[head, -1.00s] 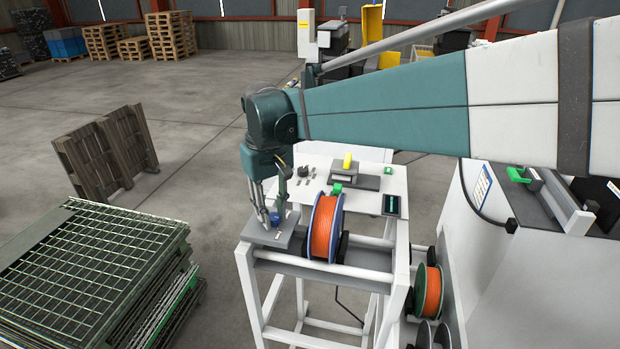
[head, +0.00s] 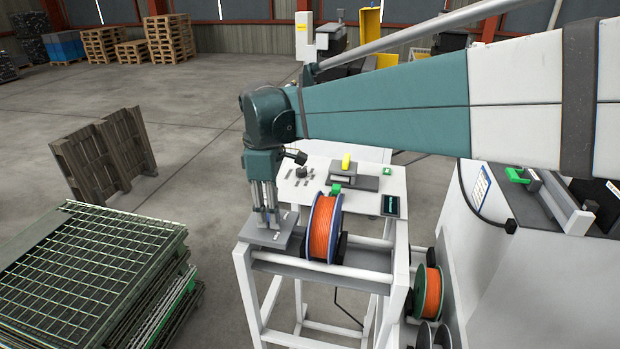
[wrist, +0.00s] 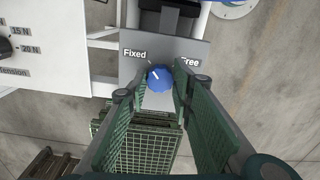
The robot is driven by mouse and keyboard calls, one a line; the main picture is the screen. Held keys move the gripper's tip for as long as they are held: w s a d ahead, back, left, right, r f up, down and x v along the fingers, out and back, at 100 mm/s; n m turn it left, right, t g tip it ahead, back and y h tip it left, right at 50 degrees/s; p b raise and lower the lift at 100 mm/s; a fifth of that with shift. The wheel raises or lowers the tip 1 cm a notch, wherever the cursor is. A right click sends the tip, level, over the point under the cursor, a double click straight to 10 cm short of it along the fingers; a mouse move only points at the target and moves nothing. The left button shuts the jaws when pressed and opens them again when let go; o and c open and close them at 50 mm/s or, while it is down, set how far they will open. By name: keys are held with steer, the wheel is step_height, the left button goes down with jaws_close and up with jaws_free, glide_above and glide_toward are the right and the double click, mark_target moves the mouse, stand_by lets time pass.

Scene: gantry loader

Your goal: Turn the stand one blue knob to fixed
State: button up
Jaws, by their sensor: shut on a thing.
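The blue knob (wrist: 160,79) sits on a grey plate (wrist: 196,50) in the wrist view, with the label "Fixed" at its upper left and "Free" at its upper right. A white mark on the knob points up and left, toward "Fixed". My gripper (wrist: 161,82) is shut on the knob, one finger on each side. In the head view my gripper (head: 266,219) points down at the plate on the near left corner of the white stand (head: 243,262). There the fingers largely hide the knob.
An orange spool (head: 322,228) stands close right of my gripper. A small display (head: 390,205), a grey block with a yellow part (head: 347,162) and small grey pieces lie on the stand top. A green mesh stack (head: 85,260) stands left of the stand, across a gap.

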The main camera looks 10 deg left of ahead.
steer(key=shift+n, duration=0.5)
steer(key=o, duration=0.9)
steer(key=shift+r, duration=0.1)
steer(key=shift+r, duration=5.95)
steer(key=shift+d, duration=0.1)
